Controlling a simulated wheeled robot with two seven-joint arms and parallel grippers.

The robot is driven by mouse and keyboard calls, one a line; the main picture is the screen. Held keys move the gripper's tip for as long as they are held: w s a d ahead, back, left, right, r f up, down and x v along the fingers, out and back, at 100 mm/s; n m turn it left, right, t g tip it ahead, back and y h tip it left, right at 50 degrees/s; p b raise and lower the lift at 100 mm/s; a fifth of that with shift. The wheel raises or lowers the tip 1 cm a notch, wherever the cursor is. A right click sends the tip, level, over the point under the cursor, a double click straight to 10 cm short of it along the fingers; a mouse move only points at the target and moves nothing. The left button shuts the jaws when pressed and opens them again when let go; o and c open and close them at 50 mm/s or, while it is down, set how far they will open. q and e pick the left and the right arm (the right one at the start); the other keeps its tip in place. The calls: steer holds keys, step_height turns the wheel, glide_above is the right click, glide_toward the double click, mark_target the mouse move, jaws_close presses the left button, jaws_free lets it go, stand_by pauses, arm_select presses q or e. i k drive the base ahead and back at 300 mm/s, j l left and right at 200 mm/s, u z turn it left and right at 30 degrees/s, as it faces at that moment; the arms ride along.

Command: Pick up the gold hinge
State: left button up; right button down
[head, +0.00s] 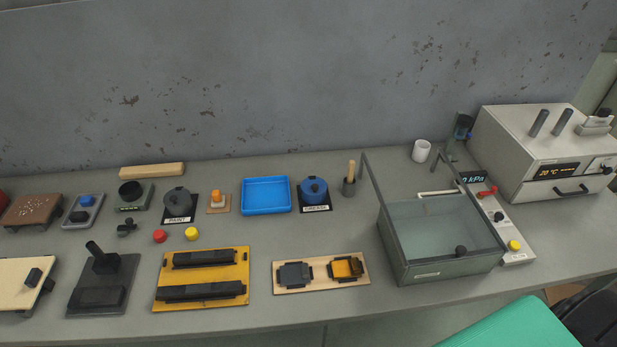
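The gold hinge (344,268) sits in a dark holder at the right end of a small light wooden board (320,285) near the front edge of the bench. A grey hinge-like piece (295,275) sits in the left half of the same board. Neither of my grippers shows in the head view.
Left of the board lies a yellow plate with black bars (200,304); right of it stands a glass-topped box (437,272). A blue tray (266,182) lies behind. Bare bench surrounds the board. A green surface (510,325) shows at the lower right.

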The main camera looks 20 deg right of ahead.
mark_target(344, 268)
steer(key=l+z, duration=0.1)
steer(key=z, duration=0.4)
steer(key=i+z, duration=0.15)
steer(key=z, duration=0.35)
